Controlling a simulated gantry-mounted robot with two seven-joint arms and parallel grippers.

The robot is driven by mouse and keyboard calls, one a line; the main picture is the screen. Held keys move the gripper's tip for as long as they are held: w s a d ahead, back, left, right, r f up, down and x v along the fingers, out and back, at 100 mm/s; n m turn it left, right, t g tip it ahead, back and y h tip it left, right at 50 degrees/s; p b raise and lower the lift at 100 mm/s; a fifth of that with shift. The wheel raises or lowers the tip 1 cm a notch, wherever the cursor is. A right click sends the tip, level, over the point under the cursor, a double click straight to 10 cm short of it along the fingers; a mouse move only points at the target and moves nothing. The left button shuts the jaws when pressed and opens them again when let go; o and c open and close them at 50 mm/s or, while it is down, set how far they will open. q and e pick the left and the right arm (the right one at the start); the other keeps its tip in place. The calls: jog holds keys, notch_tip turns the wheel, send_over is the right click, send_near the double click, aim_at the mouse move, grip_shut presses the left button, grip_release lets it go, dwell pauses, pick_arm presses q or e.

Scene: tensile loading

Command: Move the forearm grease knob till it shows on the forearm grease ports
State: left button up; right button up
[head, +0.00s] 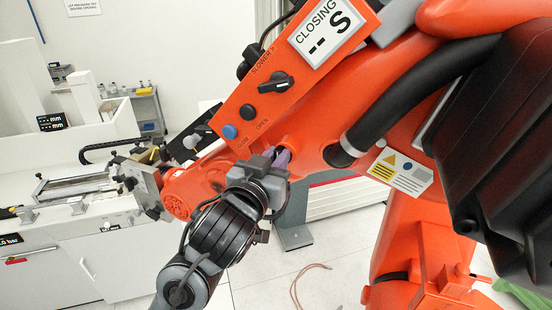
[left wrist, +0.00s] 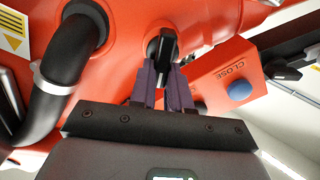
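A black knob (left wrist: 163,46) sits on the orange robot casing in the left wrist view. I take it for the forearm grease knob; no lettering naming the grease ports is legible. My left gripper (head: 281,158) reaches up to the orange arm just below the control panel in the head view. In the left wrist view its two purple fingers (left wrist: 162,72) stand close together, one on each side of the knob's near end, and appear shut on it. The knob is hidden behind the gripper in the head view. My right gripper is not in view.
An orange panel (head: 240,112) with a "CLOSING -- S" display (head: 322,36), a black dial (head: 276,83) and a blue button (head: 229,131) lies just above. A thick black hose (head: 405,95) runs to the right. A white machine bench (head: 75,235) stands at left.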

pick_arm(q)
grip_shut()
jog(key=shift+m, duration=0.3)
jog(key=shift+s+d+f+m+b, duration=0.1)
jog(key=shift+d+f+m+b, duration=0.15)
jog(key=shift+m+b, duration=1.4)
jog(key=shift+s+d+f+m+b, duration=0.1)
jog(key=shift+d+f+m+b, duration=0.1)
jog(key=shift+m, duration=2.9)
jog(key=shift+s+d+f+m+b, duration=0.2)
jog(key=shift+m+b, duration=0.75)
jog(key=shift+m, duration=1.4)
jog(key=shift+w, duration=0.15)
jog(key=o, duration=0.6)
grip_release()
